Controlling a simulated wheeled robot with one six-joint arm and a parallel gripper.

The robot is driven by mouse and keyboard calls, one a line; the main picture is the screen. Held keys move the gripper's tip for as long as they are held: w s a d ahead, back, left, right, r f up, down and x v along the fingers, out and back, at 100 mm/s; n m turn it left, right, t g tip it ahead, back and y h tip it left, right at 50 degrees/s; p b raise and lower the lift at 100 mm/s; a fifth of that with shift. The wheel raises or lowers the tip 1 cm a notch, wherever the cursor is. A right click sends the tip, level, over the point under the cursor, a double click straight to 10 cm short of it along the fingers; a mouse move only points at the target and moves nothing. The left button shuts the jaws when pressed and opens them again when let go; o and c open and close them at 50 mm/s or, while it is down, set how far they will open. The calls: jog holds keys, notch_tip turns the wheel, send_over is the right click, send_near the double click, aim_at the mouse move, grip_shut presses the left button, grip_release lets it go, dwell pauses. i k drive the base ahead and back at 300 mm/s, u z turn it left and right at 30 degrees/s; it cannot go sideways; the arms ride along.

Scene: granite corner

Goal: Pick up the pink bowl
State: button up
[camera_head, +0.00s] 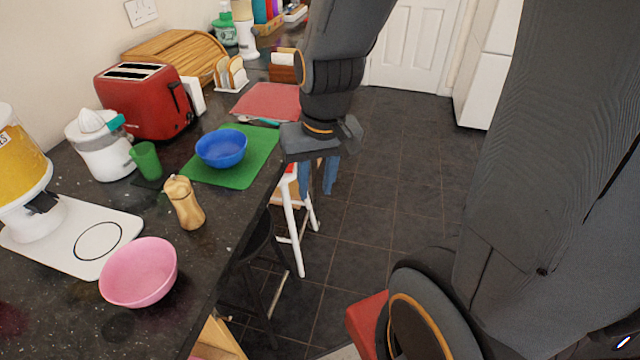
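The pink bowl (138,272) stands upright and looks empty on the dark granite counter (165,335), at the lower left of the head view. It sits near the counter's front edge, by the corner of a white board. My gripper (318,188) points down with two blue fingers spread apart and nothing visible between them. It is to the right of the counter edge, over the floor side, farther back than the pink bowl and well apart from it.
A wooden pepper mill (184,203) stands close behind the pink bowl. A blue bowl (221,148) sits on a green mat (255,152). A scale-like white board (75,245), green cup (146,160), juicer (102,147) and red toaster (146,100) stand left. A white-legged chair (291,225) is below my gripper.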

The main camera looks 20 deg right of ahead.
aim_at(141, 272)
jog(key=k, duration=0.5)
jog(key=u, duration=1.05)
jog(key=i, duration=0.3)
jog(key=u, duration=0.2)
jog(key=k, duration=1.2)
jog(key=i, duration=0.7)
jog(key=u, duration=0.4)
